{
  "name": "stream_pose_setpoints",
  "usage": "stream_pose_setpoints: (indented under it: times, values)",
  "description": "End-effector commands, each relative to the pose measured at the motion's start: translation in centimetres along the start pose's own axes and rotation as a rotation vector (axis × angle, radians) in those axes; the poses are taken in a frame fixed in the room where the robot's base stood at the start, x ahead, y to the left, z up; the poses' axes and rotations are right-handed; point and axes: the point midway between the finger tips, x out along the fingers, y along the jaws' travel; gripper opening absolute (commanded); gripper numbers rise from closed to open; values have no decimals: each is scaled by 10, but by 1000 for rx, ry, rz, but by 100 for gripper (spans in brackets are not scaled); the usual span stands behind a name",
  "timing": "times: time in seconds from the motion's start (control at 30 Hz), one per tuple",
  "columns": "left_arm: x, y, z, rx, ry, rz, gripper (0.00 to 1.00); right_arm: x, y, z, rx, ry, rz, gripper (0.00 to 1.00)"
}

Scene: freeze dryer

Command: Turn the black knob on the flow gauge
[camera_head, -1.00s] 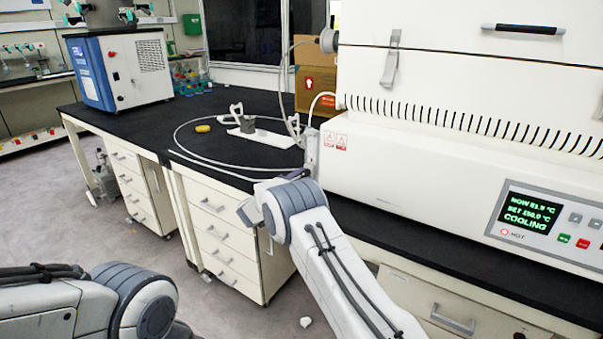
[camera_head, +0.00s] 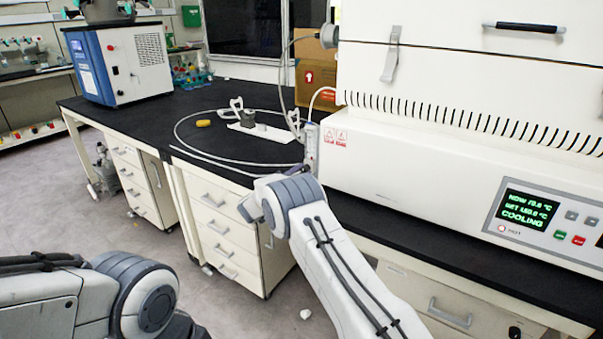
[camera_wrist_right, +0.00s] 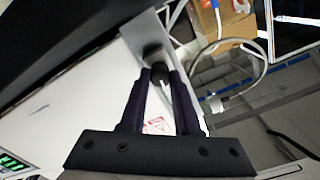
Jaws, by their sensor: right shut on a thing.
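In the right wrist view, my right gripper (camera_wrist_right: 160,72) has both dark fingers closed around the small black knob (camera_wrist_right: 159,76). The fingers cover much of the knob. Behind it is a pale grey narrow panel, apparently the flow gauge (camera_wrist_right: 143,36), beside the freeze dryer's white front. In the head view, the narrow white gauge (camera_head: 311,147) stands at the dryer's left edge with tubing at its top. The knob and my right fingertips are hard to make out there, beyond my right forearm. My left arm shows at lower left, its gripper out of view.
The freeze dryer (camera_head: 430,165) fills the right side, its green display (camera_head: 525,208) reading COOLING. A hose loop (camera_head: 178,135), a yellow item (camera_head: 203,123) and a white tray (camera_head: 270,134) lie on the black bench (camera_head: 130,115). A cardboard box (camera_head: 316,84) stands behind the gauge.

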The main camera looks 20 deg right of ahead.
Motion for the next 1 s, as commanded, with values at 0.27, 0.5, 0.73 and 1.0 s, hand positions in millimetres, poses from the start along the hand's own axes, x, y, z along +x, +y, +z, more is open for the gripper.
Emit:
stream_pose_setpoints:
  times: [0.27,0.5,0.73,1.0]
  values:
    - [0,0,0,0,0,0,50,-1,1,2,-2,-3,1,61]
    - [0,0,0,0,0,0,50,-6,1,1,-2,-3,0,61]
    - [2,0,0,0,0,0,50,-46,0,2,-2,-5,-3,61]
    - [3,0,0,0,0,0,50,-93,0,2,-3,-5,-2,61]
